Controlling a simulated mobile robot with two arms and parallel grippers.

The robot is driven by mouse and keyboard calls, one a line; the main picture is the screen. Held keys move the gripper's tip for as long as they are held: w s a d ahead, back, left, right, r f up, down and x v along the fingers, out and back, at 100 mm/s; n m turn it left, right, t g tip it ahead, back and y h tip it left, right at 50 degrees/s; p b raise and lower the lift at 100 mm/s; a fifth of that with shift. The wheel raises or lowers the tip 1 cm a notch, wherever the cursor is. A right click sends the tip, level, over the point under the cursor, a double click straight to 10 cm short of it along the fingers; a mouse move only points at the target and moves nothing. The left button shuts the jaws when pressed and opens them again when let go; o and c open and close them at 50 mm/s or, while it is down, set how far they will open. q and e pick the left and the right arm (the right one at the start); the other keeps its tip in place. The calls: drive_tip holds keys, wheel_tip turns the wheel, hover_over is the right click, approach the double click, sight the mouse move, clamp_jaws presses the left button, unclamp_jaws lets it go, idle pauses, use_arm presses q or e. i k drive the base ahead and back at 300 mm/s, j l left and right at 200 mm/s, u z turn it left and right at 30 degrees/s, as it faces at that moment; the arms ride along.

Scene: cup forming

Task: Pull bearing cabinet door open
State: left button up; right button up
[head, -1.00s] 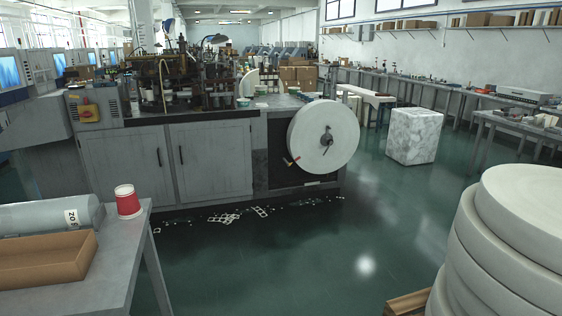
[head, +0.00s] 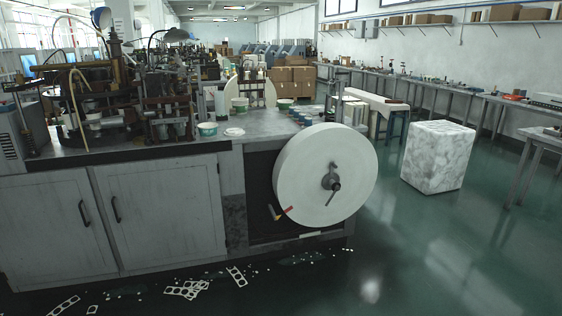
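The machine's grey base cabinet has two closed doors side by side. The left door (head: 45,232) has a dark vertical handle (head: 84,213) near its right edge. The right door (head: 172,212) has a dark vertical handle (head: 116,210) near its left edge. I cannot tell from this view which one is the bearing cabinet door. Neither of my grippers is in view.
A large white paper roll (head: 312,172) sticks out from the machine's right front. Scrap cut-outs (head: 187,289) lie on the floor before the cabinet. A marbled white block (head: 438,157) stands to the right. The green floor (head: 440,250) at the front right is open.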

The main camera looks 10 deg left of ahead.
sight(160, 212)
drive_tip(key=i+j+z, duration=0.1)
drive_tip(key=i+j, duration=1.25)
drive_tip(key=j, duration=0.1)
